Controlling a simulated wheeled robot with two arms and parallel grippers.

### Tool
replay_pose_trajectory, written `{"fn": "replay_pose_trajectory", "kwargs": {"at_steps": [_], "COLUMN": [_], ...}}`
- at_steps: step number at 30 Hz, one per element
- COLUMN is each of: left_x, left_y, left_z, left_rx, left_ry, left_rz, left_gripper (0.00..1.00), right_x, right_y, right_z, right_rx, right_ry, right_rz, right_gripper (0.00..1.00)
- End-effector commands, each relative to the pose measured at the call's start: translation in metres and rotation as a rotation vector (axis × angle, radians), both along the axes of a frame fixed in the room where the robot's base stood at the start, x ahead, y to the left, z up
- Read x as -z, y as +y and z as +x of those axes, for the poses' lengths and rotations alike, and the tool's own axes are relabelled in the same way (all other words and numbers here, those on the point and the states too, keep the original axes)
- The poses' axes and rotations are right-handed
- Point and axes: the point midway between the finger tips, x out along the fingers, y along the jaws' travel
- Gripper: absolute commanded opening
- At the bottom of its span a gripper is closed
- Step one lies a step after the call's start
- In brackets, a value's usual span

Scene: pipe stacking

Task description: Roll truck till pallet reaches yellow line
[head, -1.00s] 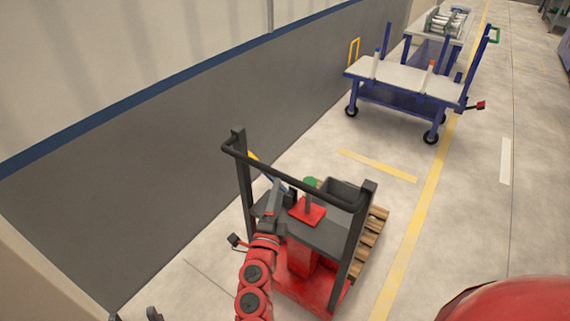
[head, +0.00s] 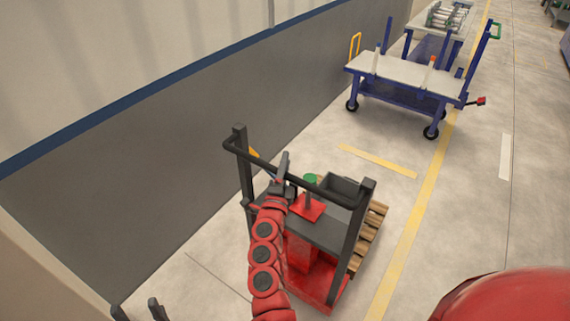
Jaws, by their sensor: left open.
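The pallet truck, red with dark uprights and a black push bar (head: 323,190), stands at lower middle. A wooden pallet (head: 371,228) shows at its right far side, partly hidden by the truck. A short yellow line (head: 378,161) lies across the floor beyond the pallet, with bare floor between them. My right gripper (head: 284,172), on the red arm, is at the left part of the push bar and overlaps it; whether its jaws are closed on the bar is unclear. My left gripper (head: 138,312) shows only as two dark fingers, apart and empty, at the bottom left edge.
A grey bin (head: 342,187) sits at the truck's far side. A blue cart (head: 402,82) stands beyond the short line, with a second table behind it. A grey wall (head: 190,150) runs along the left. A long yellow line (head: 412,228) runs along the floor at right.

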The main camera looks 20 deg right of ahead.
Motion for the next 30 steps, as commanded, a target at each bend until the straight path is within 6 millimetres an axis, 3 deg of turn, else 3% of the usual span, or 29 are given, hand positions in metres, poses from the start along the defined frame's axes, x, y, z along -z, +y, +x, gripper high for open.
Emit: {"fn": "replay_pose_trajectory", "kwargs": {"at_steps": [1, 5, 30], "left_x": [0.0000, 0.0000, 0.0001], "left_y": [0.0000, 0.0000, 0.0000], "left_z": [0.0000, 0.0000, 0.0000], "left_rx": [0.000, 0.000, 0.000], "left_ry": [0.000, 0.000, 0.000], "left_rz": [0.000, 0.000, 0.000], "left_gripper": [0.57, 0.57, 0.57], "right_x": [0.0000, 0.0001, 0.0008], "right_y": [0.0001, 0.0003, 0.0006], "right_z": [0.0000, -0.0001, -0.0002], "right_rx": [0.000, 0.000, -0.001], "right_ry": [0.000, 0.000, 0.001], "right_rz": [0.000, 0.000, 0.000], "right_gripper": [0.21, 0.00, 0.00]}}
